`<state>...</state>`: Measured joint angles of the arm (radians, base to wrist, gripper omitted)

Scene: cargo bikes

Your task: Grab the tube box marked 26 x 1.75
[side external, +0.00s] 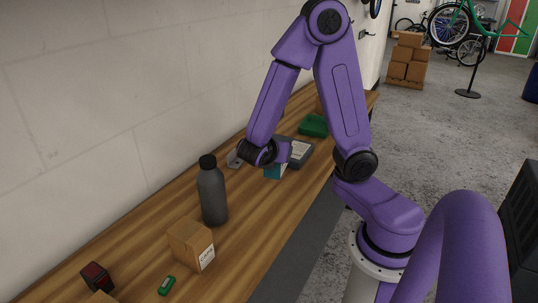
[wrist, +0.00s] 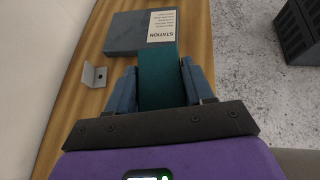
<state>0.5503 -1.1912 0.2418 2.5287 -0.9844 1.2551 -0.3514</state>
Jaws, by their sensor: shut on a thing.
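A teal box (wrist: 160,66) is between the two fingers of my gripper (wrist: 163,84) in the wrist view, and the fingers are shut on it. In the side view, part of the teal box (side external: 274,171) shows beneath my gripper (side external: 281,155), over the wooden bench. I cannot read a size mark on it in either view. Whether it touches the bench is not clear.
A grey flat box (wrist: 125,35) labelled "STATION" lies just beyond the teal box. A metal bracket (wrist: 95,75) lies to the left. A dark bottle (side external: 212,193), a green box (side external: 314,125), a small green item (side external: 167,285) and a red-black item (side external: 97,276) are on the bench (side external: 255,232).

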